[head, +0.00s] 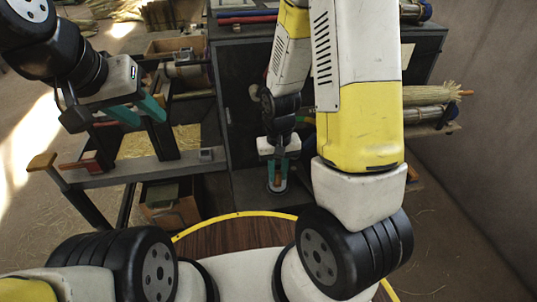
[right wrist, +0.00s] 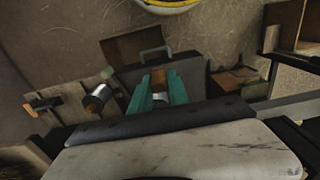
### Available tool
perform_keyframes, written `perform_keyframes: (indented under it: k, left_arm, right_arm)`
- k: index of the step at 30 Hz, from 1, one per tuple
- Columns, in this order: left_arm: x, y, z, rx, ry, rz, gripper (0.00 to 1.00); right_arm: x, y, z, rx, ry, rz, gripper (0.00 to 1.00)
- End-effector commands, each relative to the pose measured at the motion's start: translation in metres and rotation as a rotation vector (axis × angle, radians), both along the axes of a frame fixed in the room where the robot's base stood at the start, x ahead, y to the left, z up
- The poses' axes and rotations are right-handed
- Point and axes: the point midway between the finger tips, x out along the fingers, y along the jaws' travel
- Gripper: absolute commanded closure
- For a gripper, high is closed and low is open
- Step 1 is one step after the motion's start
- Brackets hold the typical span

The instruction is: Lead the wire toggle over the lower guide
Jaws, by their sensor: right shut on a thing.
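My right gripper (head: 277,184) hangs low in front of the dark cabinet, fingers pointing down. It is shut on a small brown piece, which I take to be the wire toggle (head: 277,181). In the right wrist view the teal fingers of this gripper (right wrist: 158,92) stand on either side of the piece, and little of it shows. No wire can be made out. My left gripper (head: 138,112) is open and empty above the bench frame at left. I cannot tell which part is the lower guide. A silver cylinder with a wooden end (right wrist: 97,101) shows left of the right fingers.
The dark cabinet (head: 236,105) stands behind my right gripper. A grey bench rail (head: 150,170) with a wooden-ended lever (head: 42,162) runs at left. A broom bundle (head: 435,94) lies on a rack at right. A yellow-edged round base (head: 235,229) is below. The floor at right is open.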

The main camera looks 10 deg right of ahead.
Motion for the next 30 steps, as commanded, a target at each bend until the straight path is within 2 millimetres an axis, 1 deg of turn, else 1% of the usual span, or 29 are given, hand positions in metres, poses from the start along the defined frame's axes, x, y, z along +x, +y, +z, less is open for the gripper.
perform_keyframes:
  k: [30]
  left_arm:
    - [0.0, 0.0, 0.0, 0.0, 0.0, 0.0, 0.64]
  right_arm:
    - [0.069, 0.026, 0.122, 0.001, -0.004, 0.001, 1.0]
